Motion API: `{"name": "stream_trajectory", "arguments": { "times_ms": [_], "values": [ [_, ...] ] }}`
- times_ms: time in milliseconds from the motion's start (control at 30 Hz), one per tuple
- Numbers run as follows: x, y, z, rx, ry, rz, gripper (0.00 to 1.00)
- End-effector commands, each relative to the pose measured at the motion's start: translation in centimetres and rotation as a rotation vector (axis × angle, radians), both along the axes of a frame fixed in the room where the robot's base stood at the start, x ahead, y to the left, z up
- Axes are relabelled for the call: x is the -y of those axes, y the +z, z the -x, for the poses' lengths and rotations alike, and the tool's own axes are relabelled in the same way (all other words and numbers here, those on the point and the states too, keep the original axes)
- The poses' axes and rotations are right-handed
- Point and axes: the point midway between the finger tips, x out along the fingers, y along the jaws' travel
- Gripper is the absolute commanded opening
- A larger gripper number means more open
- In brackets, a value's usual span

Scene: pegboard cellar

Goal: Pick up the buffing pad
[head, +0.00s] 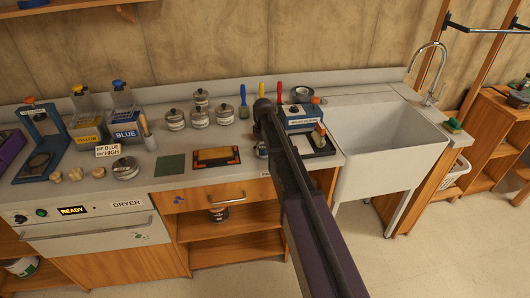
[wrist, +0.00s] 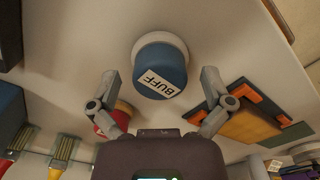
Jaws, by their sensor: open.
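The buffing pad (wrist: 160,72) shows in the wrist view as a round blue body with a white pad rim and a label reading BUFF. It stands on the pale counter. My gripper (wrist: 160,80) is open, with one finger on each side of the pad's blue body in the picture. The fingers do not appear to close on it, and the gap in depth is hard to judge. In the head view my arm covers this stretch of counter, and I cannot make out the pad there.
An orange-framed board (head: 216,157) and a green sheet (head: 170,165) lie left of my arm. A blue box (head: 301,118) and a dark tray (head: 318,145) are to the right, before the sink (head: 388,135). In the wrist view a red round item (wrist: 112,122) sits near the left finger.

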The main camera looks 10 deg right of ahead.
Motion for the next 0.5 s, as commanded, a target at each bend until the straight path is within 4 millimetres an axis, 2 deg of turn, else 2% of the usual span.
{"name": "stream_trajectory", "arguments": {
  "times_ms": [33, 67, 300, 333, 500],
  "values": [
    [0.00, 0.00, 0.00, 0.000, 0.000, 0.000, 1.00],
    [0.00, 0.00, 0.00, 0.000, 0.000, 0.000, 0.94],
    [0.01, 0.00, 0.01, 0.000, 0.000, 0.000, 0.23],
    [0.01, 0.00, 0.01, 0.000, 0.000, 0.000, 0.17],
    [0.01, -0.01, 0.00, 0.000, 0.000, 0.000, 0.16]
  ]
}}
